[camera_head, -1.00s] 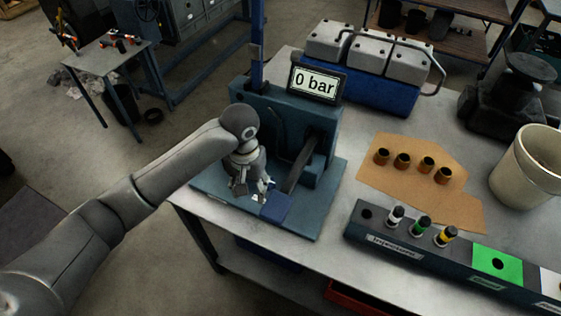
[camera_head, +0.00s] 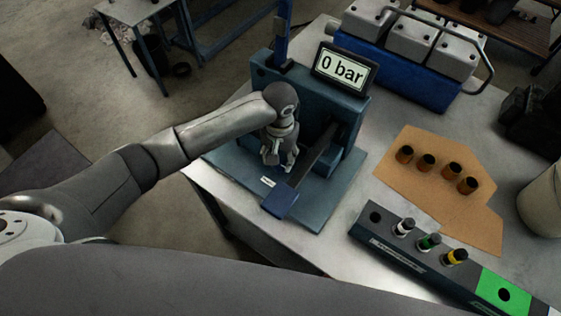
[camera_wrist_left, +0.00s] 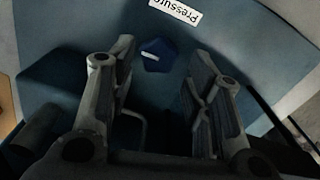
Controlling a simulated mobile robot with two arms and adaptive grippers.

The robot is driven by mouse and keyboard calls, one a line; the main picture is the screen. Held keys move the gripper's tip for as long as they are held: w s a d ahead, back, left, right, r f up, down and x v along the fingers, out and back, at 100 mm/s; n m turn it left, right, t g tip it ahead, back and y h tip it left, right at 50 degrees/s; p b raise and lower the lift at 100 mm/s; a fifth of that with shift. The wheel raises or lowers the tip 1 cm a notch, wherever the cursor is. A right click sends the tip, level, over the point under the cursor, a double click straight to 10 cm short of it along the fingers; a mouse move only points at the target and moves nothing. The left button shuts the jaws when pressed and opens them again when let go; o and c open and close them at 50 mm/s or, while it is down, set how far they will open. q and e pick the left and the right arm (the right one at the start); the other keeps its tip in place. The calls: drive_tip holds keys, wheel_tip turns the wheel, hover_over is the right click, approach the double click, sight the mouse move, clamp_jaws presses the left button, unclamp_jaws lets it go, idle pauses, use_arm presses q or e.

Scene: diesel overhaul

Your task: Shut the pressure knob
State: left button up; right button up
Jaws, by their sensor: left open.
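The pressure knob (camera_wrist_left: 158,55) is a small blue knob with a white mark, beside a white "Pressure" label (camera_wrist_left: 176,12) in the left wrist view. My left gripper (camera_wrist_left: 158,66) is open, its two fingers on either side of the knob in that view; I cannot tell whether they touch it. In the head view my left gripper (camera_head: 277,158) points down over the base of the blue-green test stand (camera_head: 336,196), and the knob is hidden there. The stand's display (camera_head: 343,70) reads 0 bar. My right gripper is not in view.
A lever with a blue end (camera_head: 280,202) stands out from the stand, right of the gripper. Cardboard with several dark sleeves (camera_head: 453,209) and a dark rack (camera_head: 385,236) with injectors lie to the right. A blue engine block (camera_head: 400,62) stands behind.

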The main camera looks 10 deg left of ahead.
sight(280, 165)
use_arm(q)
drive_tip(key=shift+w+f+p, duration=0.1)
drive_tip(key=shift+f+p, duration=0.3)
drive_tip(key=shift+f, duration=2.35)
drive_tip(key=c, duration=0.8)
